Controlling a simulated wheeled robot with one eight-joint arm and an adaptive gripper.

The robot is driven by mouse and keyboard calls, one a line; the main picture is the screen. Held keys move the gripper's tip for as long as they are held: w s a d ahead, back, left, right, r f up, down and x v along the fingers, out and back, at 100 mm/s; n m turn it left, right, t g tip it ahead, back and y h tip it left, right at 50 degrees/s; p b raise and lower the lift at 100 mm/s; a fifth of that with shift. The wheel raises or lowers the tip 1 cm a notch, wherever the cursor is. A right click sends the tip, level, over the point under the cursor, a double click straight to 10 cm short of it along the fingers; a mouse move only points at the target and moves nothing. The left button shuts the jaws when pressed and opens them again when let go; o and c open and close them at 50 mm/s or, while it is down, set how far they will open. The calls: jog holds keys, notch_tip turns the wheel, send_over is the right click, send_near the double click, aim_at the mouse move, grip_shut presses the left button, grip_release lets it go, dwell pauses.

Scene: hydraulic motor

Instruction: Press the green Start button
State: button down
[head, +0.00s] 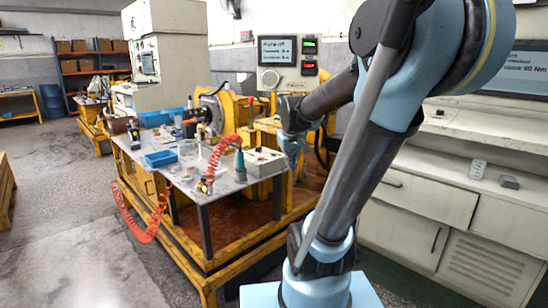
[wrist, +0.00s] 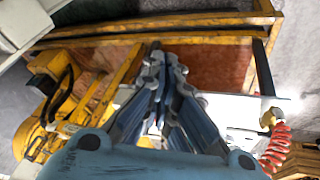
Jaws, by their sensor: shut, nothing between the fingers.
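A pale control box (head: 265,161) with small buttons on top sits at the near right end of the work table. Its buttons are too small for me to tell surely which is the green Start button. My gripper (head: 293,162) is just right of the box in the head view; I cannot tell its exact height or gap from it. In the wrist view my gripper (wrist: 165,52) is shut and empty, its fingertips together over the yellow frame and reddish tray. The box's top is not clearly visible in the wrist view, where the fingers hide part of the scene.
The grey work table (head: 225,186) carries a blue bin (head: 160,159), small parts and a coiled red hose (head: 219,157). Yellow machinery stands behind. A screen (head: 277,50) stands at the back, beside green and red displays. White cabinets (head: 425,200) line the right.

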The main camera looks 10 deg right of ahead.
jog(key=w+r+n+t, duration=0.1)
jog(key=w+r, duration=0.1)
jog(key=w, duration=0.7)
jog(key=w+r+n+t, duration=0.1)
jog(key=w+r, duration=0.1)
jog(key=w, duration=0.6)
jog(key=n+t, duration=0.2)
send_over(274, 154)
jog(key=a, duration=0.1)
jog(key=shift+w+h, duration=0.4)
jog(key=shift+w, duration=0.05)
jog(key=shift+f, duration=0.1)
notch_tip(274, 154, down, 8)
jog(key=shift+r, duration=0.25)
jog(key=shift+f, duration=0.6)
jog(key=shift+s+f, duration=0.15)
jog(key=shift+f, duration=0.55)
jog(key=shift+r, duration=0.1)
dwell(0.4)
jog(key=shift+r, duration=0.7)
